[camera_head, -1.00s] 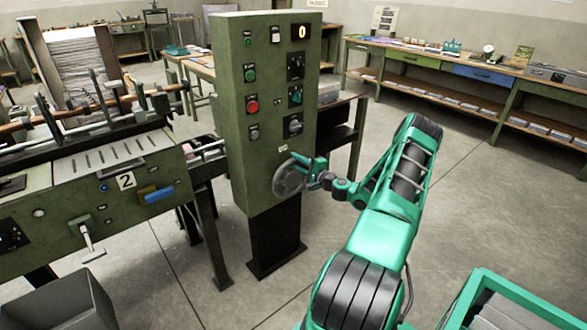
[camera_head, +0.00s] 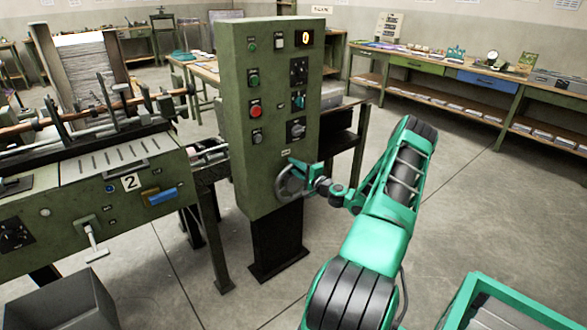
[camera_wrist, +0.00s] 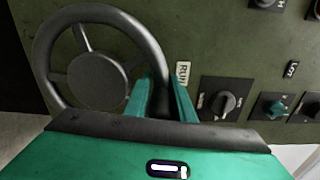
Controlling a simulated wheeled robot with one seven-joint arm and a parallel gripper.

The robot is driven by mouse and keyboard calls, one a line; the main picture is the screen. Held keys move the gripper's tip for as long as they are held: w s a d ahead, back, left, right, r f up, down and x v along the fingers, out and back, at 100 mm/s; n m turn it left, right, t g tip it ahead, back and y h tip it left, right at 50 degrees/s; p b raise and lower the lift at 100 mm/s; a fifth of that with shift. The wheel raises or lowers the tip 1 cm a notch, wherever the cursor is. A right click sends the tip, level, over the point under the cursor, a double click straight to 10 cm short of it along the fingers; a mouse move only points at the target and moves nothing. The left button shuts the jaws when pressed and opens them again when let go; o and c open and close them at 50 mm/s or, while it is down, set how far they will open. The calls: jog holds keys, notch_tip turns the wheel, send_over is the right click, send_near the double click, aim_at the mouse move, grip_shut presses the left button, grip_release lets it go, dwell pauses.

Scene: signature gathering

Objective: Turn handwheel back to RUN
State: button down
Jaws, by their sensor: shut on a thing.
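The grey handwheel (camera_head: 283,188) sits low on the front of the green control cabinet (camera_head: 240,160). In the wrist view the handwheel (camera_wrist: 42,52) shows its round hub and spokes at the upper left. My gripper (camera_head: 294,166) is at the upper right part of the rim. In the wrist view my gripper (camera_wrist: 160,88) has its two green fingers on either side of the rim and is shut on it. The RUN label (camera_wrist: 183,73) is on the panel just right of the fingers. My gripper hides part of the rim.
A dark selector knob (camera_wrist: 226,103) and a teal knob (camera_wrist: 272,106) are on the panel right of the wheel. A machine (camera_head: 75,210) with rollers stands left of the cabinet. A long workbench (camera_head: 460,75) is at the back right.

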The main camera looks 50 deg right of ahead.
aim_at(304, 173)
jog(key=shift+a, duration=0.2)
dwell(0.3)
jog(key=c, duration=1.6)
grip_release()
jog(key=shift+s+r, duration=0.1)
jog(key=shift+d, duration=0.1)
jog(key=s, duration=0.3)
jog(key=s+a, duration=0.1)
jog(key=s, duration=0.6)
jog(key=shift+s+a, duration=0.25)
